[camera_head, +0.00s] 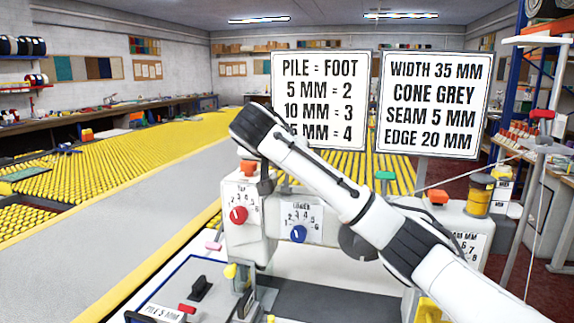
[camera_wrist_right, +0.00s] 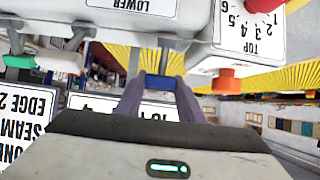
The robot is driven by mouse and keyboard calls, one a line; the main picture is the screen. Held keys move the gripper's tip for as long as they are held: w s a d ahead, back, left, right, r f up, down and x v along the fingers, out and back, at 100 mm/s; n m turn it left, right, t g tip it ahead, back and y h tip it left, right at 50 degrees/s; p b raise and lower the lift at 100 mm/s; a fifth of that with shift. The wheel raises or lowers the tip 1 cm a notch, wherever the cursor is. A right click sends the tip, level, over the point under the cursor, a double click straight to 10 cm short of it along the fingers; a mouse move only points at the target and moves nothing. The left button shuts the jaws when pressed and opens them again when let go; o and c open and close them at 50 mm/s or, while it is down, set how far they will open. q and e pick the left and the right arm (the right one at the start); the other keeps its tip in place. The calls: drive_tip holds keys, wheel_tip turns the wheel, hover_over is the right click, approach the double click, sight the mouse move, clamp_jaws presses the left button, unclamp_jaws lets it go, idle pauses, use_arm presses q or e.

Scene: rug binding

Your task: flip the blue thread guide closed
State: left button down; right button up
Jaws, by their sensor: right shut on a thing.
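The blue thread guide (camera_wrist_right: 158,82) shows in the right wrist view as a small blue piece between the fingertips, beside the white sewing machine head. My right gripper (camera_wrist_right: 160,78) is shut on it, with a grey finger on each side. In the head view my right arm reaches from the lower right to the top of the sewing machine (camera_head: 245,195). Its wrist hides most of the gripper and the guide there. I cannot tell how far the guide is turned. My left gripper is not in view.
An orange knob (camera_head: 248,168), a red dial (camera_head: 239,215) and a blue dial (camera_head: 299,234) sit close to the gripper. A green knob (camera_head: 385,176) and a yellow thread cone (camera_head: 479,195) stand further right. Two sign boards (camera_head: 433,105) rise behind the machine.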

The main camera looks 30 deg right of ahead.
drive_tip(key=shift+w+d+f+g+y, duration=0.1)
drive_tip(key=shift+w+d+g+y, duration=0.2)
drive_tip(key=shift+g+y, duration=0.25)
drive_tip(key=shift+w+d+f+g+y, duration=0.1)
drive_tip(key=shift+w+d+g+y, duration=0.15)
drive_tip(key=shift+g+y, duration=0.25)
drive_tip(key=o, duration=1.1)
drive_tip(key=shift+d, duration=0.1)
drive_tip(key=shift+c, duration=0.2)
drive_tip(key=shift+s, duration=0.1)
drive_tip(key=v, duration=1)
drive_tip(key=shift+s, duration=0.15)
